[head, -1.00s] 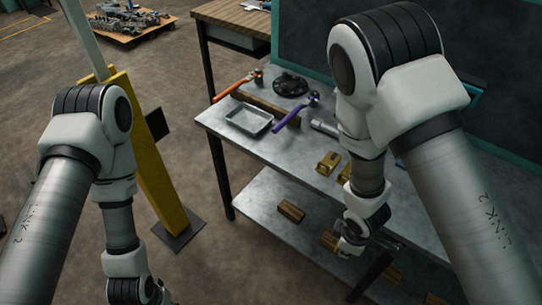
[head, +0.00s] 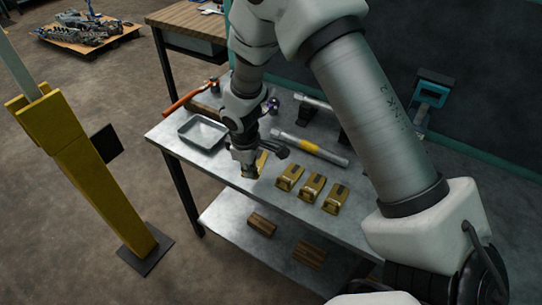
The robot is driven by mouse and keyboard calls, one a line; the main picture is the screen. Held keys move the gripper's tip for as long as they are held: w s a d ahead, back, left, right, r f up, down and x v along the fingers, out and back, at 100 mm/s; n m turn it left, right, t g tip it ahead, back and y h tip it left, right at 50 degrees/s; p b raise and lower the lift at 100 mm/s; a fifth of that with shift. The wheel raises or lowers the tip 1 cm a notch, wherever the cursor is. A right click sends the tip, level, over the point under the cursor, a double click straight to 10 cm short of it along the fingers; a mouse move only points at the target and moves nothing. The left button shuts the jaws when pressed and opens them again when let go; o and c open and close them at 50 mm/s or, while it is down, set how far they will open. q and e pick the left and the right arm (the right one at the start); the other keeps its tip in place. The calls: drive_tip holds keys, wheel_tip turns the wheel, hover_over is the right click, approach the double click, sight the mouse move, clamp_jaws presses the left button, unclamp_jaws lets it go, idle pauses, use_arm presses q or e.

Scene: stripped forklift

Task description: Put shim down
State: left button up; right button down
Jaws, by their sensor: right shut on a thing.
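My right gripper (head: 250,170) points down over the front part of the metal table (head: 230,179). It is shut on a brass-yellow shim (head: 262,161), mostly hidden behind the fingers. The held shim is at or just above the table top; I cannot tell if it touches. Three similar yellow shims with dark tops stand in a row to its right: the nearest one (head: 290,177), a middle one (head: 312,187) and the far right one (head: 335,199). My left gripper is out of view.
A grey metal tray (head: 202,133) lies left of my right gripper. A silver tube with a yellow band (head: 310,147) lies behind the shims. Wooden blocks (head: 262,224) rest on the lower shelf. A yellow post (head: 85,170) stands on the floor at left.

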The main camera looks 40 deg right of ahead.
sight(265, 156)
drive_tip(key=shift+m, duration=0.8)
drive_tip(key=w+d+r, duration=0.2)
drive_tip(key=d, duration=0.1)
drive_tip(key=shift+w+b, duration=0.15)
drive_tip(key=shift+b, duration=0.2)
drive_tip(key=shift+m+y, duration=0.4)
drive_tip(key=shift+m, duration=0.3)
drive_tip(key=d, duration=0.3)
drive_tip(key=w+d, duration=0.1)
drive_tip(key=shift+d+r, duration=0.3)
drive_tip(key=shift+r, duration=0.1)
drive_tip(key=shift+g, duration=0.3)
wheel_tip(265, 156, down, 9)
drive_tip(key=shift+s+a+r+p, duration=0.1)
drive_tip(key=shift+a+r+p, duration=0.1)
drive_tip(key=shift+p, duration=0.35)
drive_tip(key=shift+d+f, duration=0.15)
drive_tip(key=shift+f, duration=0.1)
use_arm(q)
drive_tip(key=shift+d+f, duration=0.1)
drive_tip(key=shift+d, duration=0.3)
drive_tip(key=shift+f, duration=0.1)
use_arm(e)
drive_tip(key=shift+a, duration=0.25)
drive_tip(key=c, duration=1.2)
unclamp_jaws()
drive_tip(key=shift+d+f, duration=0.1)
